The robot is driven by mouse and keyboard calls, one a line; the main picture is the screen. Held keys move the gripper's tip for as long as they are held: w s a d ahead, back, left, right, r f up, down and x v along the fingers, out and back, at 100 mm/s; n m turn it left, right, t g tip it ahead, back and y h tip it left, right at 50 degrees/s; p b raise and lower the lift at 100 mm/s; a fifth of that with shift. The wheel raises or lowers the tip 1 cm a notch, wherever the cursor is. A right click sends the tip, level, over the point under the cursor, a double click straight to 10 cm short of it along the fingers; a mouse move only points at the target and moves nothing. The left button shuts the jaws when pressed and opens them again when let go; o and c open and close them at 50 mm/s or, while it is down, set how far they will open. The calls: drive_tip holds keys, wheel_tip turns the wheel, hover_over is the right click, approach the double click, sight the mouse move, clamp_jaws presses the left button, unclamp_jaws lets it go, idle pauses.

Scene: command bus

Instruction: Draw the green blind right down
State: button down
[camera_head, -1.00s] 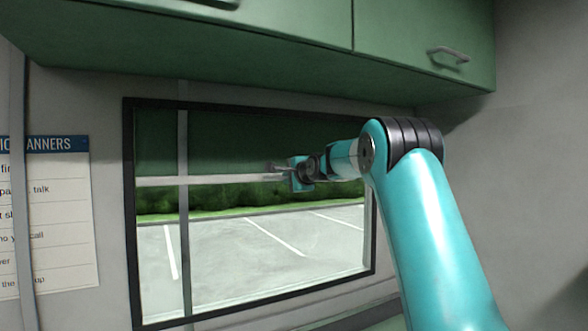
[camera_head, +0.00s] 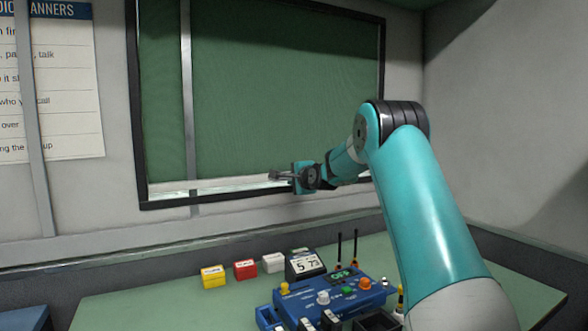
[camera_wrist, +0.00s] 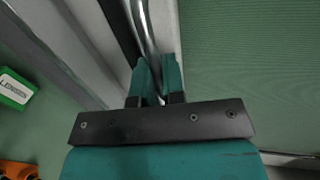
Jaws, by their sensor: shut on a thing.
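The green blind (camera_head: 270,95) hangs over nearly the whole window. Its pale bottom bar (camera_head: 232,184) is just above the lower window frame, with a thin bright strip of glass showing beneath it. My gripper (camera_head: 280,176) is at the bar, toward the right of the window's middle. The exact contact between the fingers is partly hidden.
A grey vertical pole (camera_head: 188,90) stands before the window. A poster (camera_head: 55,80) hangs at left.

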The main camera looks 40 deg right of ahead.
wheel_tip(320, 180, down, 7)
drive_tip(key=b, duration=0.3)
drive_tip(key=shift+f, duration=0.35)
drive_tip(key=c, duration=1.3)
unclamp_jaws()
drive_tip(key=shift+o, duration=0.2)
drive_tip(key=shift+s+r, duration=0.2)
drive_tip(key=b+v, duration=0.1)
drive_tip(key=v, duration=1.6)
